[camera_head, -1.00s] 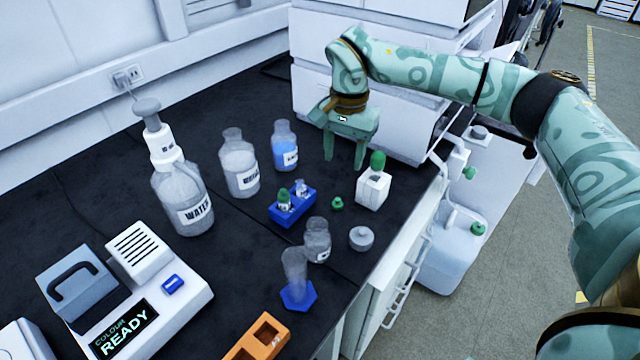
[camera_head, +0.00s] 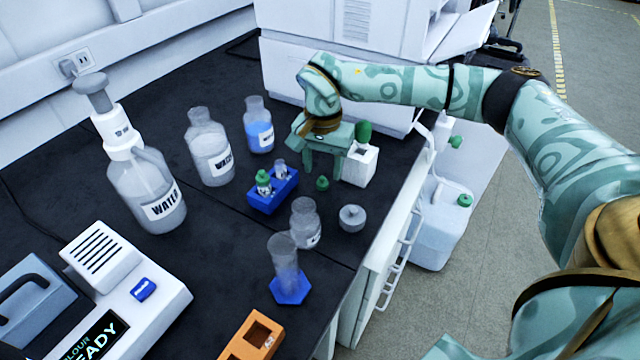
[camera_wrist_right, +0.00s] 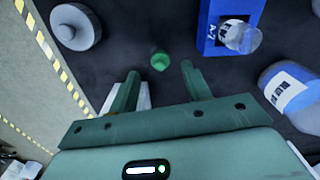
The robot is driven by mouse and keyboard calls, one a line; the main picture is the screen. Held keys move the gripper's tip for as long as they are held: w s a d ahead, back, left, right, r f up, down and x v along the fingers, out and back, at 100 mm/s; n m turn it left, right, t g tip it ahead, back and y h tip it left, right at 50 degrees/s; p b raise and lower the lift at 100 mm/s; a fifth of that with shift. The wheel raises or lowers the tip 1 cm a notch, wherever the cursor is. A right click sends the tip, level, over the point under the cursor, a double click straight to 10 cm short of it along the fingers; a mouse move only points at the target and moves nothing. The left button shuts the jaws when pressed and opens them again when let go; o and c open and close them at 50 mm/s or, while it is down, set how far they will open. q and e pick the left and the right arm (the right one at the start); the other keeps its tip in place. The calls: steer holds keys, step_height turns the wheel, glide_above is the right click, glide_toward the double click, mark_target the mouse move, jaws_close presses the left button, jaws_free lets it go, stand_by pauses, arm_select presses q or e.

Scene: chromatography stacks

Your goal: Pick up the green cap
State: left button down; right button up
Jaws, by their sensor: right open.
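A small green cap (camera_head: 322,183) lies on the black bench, between the blue vial rack and the white block. My right gripper (camera_head: 322,176) is open and empty above the bench, just behind the cap in the head view. In the right wrist view the cap (camera_wrist_right: 160,61) shows just beyond the two fingertips (camera_wrist_right: 160,70), roughly midway between them and not touching either. My left gripper is not in view.
The blue rack (camera_head: 268,205) holds small vials, one green-capped. A white block (camera_head: 360,166) with a green top stands right of the gripper. A glass jar (camera_head: 305,225) and grey lid (camera_head: 352,218) stand in front. Water bottles (camera_head: 209,148) stand left.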

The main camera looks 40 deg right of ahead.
mark_target(323, 178)
step_height(323, 178, down, 4)
steer(key=shift+r+b, duration=0.1)
steer(key=shift+b, duration=0.55)
steer(key=shift+r, duration=0.15)
steer(key=shift+c, duration=0.2)
steer(key=c, duration=1)
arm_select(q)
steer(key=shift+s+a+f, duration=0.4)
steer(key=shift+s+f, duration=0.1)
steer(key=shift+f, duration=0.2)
arm_select(e)
steer(key=shift+o, duration=0.2)
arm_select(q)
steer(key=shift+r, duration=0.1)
arm_select(e)
steer(key=shift+r, duration=0.1)
